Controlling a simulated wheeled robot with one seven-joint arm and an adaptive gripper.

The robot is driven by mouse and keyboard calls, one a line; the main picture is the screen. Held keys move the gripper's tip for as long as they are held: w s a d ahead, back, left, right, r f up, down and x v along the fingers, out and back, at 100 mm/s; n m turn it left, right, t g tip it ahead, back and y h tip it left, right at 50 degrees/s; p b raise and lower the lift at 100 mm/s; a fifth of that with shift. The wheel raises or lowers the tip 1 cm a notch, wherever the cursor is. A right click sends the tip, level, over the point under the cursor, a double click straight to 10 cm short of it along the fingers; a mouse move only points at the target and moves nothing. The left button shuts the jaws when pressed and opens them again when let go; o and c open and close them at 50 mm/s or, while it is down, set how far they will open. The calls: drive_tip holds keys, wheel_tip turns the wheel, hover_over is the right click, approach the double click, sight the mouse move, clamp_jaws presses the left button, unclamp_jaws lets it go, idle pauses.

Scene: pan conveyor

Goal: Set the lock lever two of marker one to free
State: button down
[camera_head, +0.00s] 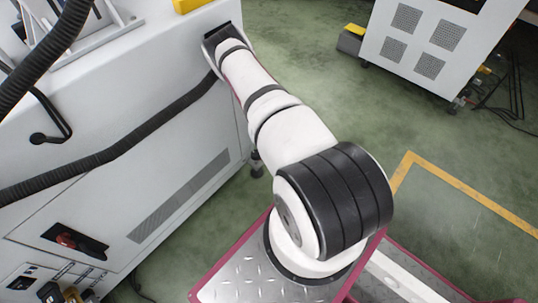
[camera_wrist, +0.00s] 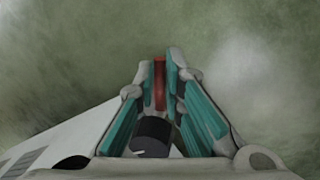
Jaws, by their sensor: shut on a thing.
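In the wrist view my gripper (camera_wrist: 163,72) has its two teal-padded fingers closed in on a narrow red piece (camera_wrist: 160,88), which looks like the lever. The red piece stands upright between the fingertips. A short black cylinder (camera_wrist: 152,132) with a small white mark sits between the fingers, nearer the palm. I cannot read which lever this is or its setting. In the head view my arm reaches up and left to the corner of the white machine cabinet (camera_head: 150,95). My gripper is hidden there behind the arm and the cabinet.
A thick black hose (camera_head: 130,145) runs across the cabinet front. A recess with a red switch (camera_head: 66,240) is at lower left. A second white cabinet (camera_head: 425,45) stands at upper right. Green floor with a yellow line (camera_head: 470,183) lies open between.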

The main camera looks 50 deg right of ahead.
drive_tip(key=shift+w+d+n, duration=0.1)
drive_tip(key=shift+w+n, duration=0.1)
drive_tip(key=shift+n, duration=0.1)
idle(0.4)
drive_tip(key=c, duration=1.7)
unclamp_jaws()
drive_tip(key=r, duration=0.4)
drive_tip(key=s+r, duration=0.1)
drive_tip(key=r, duration=0.2)
drive_tip(key=s+a+r, duration=0.1)
drive_tip(key=r, duration=0.3)
drive_tip(key=shift+r, duration=0.35)
